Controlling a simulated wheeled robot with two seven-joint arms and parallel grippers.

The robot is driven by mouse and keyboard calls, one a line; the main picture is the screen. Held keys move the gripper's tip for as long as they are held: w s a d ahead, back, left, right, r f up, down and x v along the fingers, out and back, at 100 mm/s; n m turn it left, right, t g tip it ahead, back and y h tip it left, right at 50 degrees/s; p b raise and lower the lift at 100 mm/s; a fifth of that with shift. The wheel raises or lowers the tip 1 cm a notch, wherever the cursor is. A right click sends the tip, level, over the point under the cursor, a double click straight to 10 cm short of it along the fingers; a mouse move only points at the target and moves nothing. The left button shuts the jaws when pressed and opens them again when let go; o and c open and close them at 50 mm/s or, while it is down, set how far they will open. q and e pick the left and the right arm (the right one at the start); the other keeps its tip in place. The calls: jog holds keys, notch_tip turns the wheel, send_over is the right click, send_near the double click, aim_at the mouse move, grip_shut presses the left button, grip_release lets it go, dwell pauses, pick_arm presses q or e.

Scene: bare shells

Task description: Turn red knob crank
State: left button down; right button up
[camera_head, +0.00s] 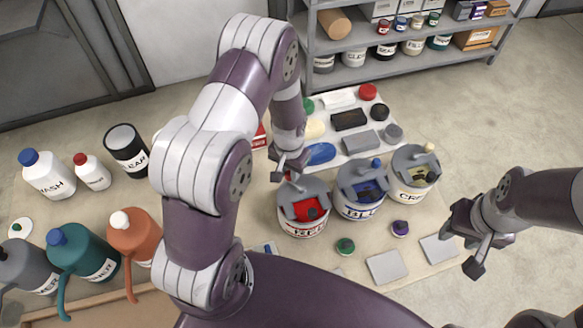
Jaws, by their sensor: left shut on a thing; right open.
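The red paint can (303,227) stands on the table with red showing through its open lid, between my two arms. A small red knob crank (294,177) sits at the top back of this can. My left gripper (291,176) comes down from above and is shut on the knob; its fingers hide most of it. The blue can (358,208) and the cream can (412,190) stand to the right of the red can, with knobs of their own. My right gripper (477,253) is open and empty at the right, past the table's edge.
Behind the cans, a pale mat (350,113) holds several sponges, blocks and lids. Bottles and jugs, including a teal jug (85,257), crowd the left. Small caps and grey pads (387,266) lie in front. A grey shelf (398,68) stands behind.

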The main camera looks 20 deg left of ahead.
aim_at(289, 174)
pick_arm(q)
jog(key=shift+n, duration=0.4)
jog(key=c, duration=0.9)
grip_release()
jog(key=shift+s, duration=0.15)
notch_tip(289, 174, up, 13)
jog(key=b, duration=0.2)
jog(key=shift+f, duration=0.1)
jog(key=s+d+r+t, duration=0.1)
jog(key=s+r, duration=0.2)
jog(key=s, duration=0.7)
jog(key=shift+d+r, duration=0.35)
jog(key=shift+d, duration=0.05)
